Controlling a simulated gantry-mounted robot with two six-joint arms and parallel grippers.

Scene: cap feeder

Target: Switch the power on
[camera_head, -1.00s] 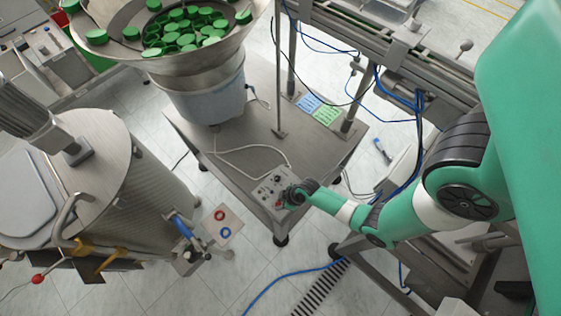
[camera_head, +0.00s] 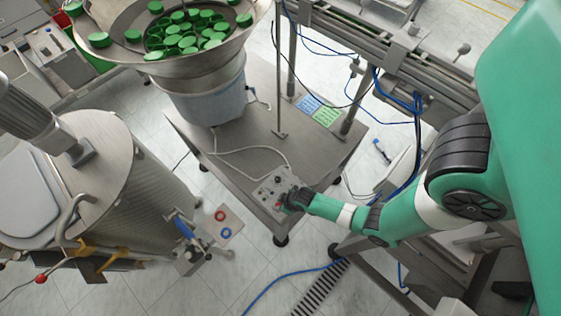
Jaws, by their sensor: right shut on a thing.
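A small grey control box (camera_head: 266,188) with dark knobs lies near the front corner of the steel table, below the feeder bowl. A small red power switch (camera_head: 279,204) shows at its lower end, beside the fingertips. My right gripper (camera_head: 286,200) reaches in from the right and is shut on the switch at the box's lower right edge. The gripper partly hides the switch, and I cannot tell its setting. My left gripper is not in view.
The feeder bowl (camera_head: 176,68) with many green caps stands on the steel table (camera_head: 255,140). A conveyor frame (camera_head: 400,45) runs at the upper right. A steel tank (camera_head: 120,180) stands at the left. White tile floor is open in front.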

